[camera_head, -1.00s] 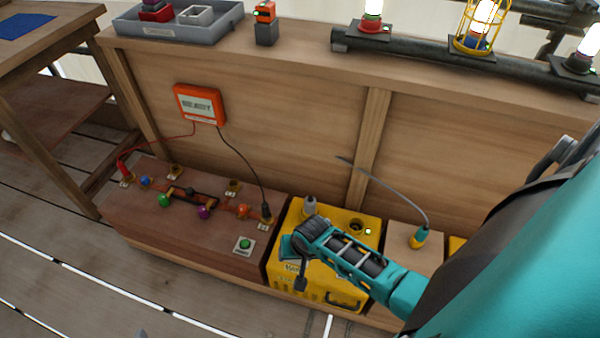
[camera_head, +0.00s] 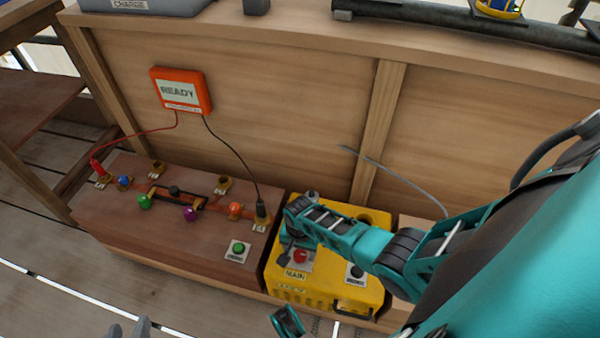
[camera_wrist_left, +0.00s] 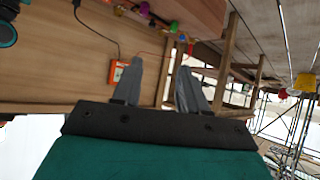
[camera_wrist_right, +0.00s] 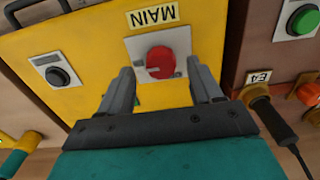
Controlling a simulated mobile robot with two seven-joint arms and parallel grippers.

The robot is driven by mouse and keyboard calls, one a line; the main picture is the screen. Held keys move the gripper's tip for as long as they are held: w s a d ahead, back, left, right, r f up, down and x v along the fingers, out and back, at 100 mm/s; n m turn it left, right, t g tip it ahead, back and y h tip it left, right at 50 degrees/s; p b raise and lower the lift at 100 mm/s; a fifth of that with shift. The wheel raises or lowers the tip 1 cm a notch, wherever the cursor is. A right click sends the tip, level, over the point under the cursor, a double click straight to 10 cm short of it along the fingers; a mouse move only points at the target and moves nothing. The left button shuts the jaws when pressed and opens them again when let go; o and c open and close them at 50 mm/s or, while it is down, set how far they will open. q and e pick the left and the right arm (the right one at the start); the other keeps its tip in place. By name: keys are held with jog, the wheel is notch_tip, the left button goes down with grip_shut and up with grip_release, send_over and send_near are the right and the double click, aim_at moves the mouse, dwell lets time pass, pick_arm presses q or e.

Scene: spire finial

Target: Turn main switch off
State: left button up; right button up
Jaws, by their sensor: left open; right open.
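The main switch is a red round knob (camera_head: 300,256) on a pale plate on the yellow box (camera_head: 375,291), beside a "MAIN" label (camera_head: 296,275). In the right wrist view the red knob (camera_wrist_right: 160,62) shows ahead, between the fingertips in the picture; I cannot tell whether they touch it. My right gripper (camera_wrist_right: 161,70) is open, and its arm reaches in from the right over the yellow box. My left gripper (camera_head: 138,329) is open and empty at the bottom edge of the head view. Its fingers (camera_wrist_left: 159,68) show apart in the left wrist view.
A reddish-brown bench box (camera_head: 130,225) with coloured knobs and a green button (camera_head: 238,248) stands left of the yellow box. An orange display reading "READY" (camera_head: 182,91) hangs behind, with red and black leads. A black button (camera_head: 355,272) lies right of the main switch.

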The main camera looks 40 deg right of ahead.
jog(key=shift+f+b, duration=0.4)
jog(key=shift+f, duration=0.6)
pick_arm(q)
jog(key=shift+w+d+r, duration=0.35)
jog(key=shift+w+d, duration=0.2)
jog(key=shift+d, duration=0.1)
pick_arm(e)
jog(key=shift+c, duration=0.2)
jog(key=c, duration=1)
pick_arm(q)
jog(key=shift+a+f, duration=0.1)
jog(key=shift+a, duration=0.15)
